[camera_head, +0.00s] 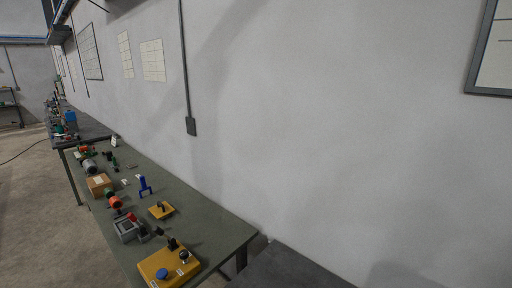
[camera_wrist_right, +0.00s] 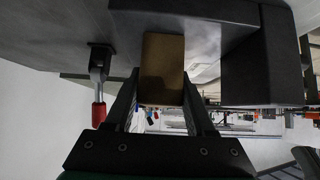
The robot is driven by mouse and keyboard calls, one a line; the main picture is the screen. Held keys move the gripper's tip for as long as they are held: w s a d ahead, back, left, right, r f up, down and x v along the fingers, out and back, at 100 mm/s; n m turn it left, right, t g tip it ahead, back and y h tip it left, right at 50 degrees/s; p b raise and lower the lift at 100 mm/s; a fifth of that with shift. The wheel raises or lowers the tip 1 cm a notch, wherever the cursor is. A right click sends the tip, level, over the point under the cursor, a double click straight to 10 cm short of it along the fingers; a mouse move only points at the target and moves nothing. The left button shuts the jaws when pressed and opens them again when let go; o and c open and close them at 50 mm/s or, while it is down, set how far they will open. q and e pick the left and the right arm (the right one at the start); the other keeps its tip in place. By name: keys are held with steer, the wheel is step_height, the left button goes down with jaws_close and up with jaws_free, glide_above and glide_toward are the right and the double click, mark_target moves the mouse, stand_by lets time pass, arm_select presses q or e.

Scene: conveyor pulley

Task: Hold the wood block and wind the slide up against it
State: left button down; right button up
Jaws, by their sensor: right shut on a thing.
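The wood block (camera_wrist_right: 163,66) is a brown rectangular piece in the right wrist view, upper middle. My right gripper (camera_wrist_right: 160,88) is shut on it, with one dark finger on each side. The block sits just under a dark beam (camera_wrist_right: 185,18) and apart from a large dark block (camera_wrist_right: 262,62) on its right. A metal crank arm with a red handle (camera_wrist_right: 99,115) hangs to the left of my fingers. I cannot tell which dark part is the slide. My left gripper is in no view. The head view shows neither gripper nor the wood block.
In the head view, a long green table (camera_head: 205,217) runs along the wall. It holds a yellow box with buttons (camera_head: 160,274), a grey device (camera_head: 126,231), a cardboard box (camera_head: 99,184) and a blue bracket (camera_head: 144,187). A dark tabletop (camera_head: 290,270) lies at the bottom.

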steer(key=o, duration=1)
steer(key=shift+c, duration=0.2)
steer(key=shift+d+r, duration=0.1)
steer(key=v, duration=0.6)
steer(key=shift+s+d+r, duration=0.2)
steer(key=shift+s+r, duration=0.05)
